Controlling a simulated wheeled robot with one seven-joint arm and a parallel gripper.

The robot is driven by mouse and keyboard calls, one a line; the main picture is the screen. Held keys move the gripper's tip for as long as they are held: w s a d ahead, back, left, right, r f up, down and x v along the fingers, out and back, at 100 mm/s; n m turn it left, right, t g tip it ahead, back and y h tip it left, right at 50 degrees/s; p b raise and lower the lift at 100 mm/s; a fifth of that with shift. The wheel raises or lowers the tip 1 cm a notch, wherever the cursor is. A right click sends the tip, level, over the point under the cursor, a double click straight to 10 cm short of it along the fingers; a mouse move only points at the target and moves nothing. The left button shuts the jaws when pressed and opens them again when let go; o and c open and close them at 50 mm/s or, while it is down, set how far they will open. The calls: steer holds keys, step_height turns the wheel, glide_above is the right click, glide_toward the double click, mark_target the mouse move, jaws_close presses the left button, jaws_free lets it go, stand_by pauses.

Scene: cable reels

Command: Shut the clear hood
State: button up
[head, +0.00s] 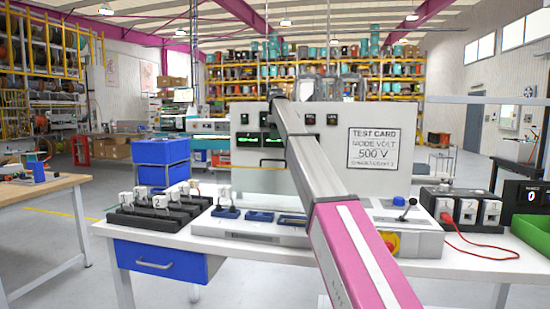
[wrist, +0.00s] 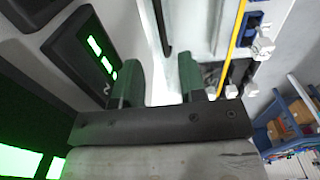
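My gripper (wrist: 160,72) is open in the wrist view, its two dark green fingers apart with a pale surface showing beyond the gap. A thin dark bar (wrist: 161,25) runs past the fingertips; I cannot tell whether it belongs to the hood or touches a finger. The test bench (head: 420,240) has an upright grey panel (head: 255,175) with green displays and a test card reading 500 V (head: 374,149). In the head view my arm crosses this panel and hides part of it; my fingers cannot be made out there.
Blue sockets (head: 258,217), a joystick (head: 406,209) and a yellow-based knob (head: 388,242) are on the bench deck. At right are blocks with a red cable (head: 478,243) and a green bin (head: 534,232).

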step_height(320, 180, down, 10)
steer(key=shift+w+r, duration=0.15)
steer(key=shift+r, duration=0.1)
steer(key=shift+c, duration=0.4)
jaws_close()
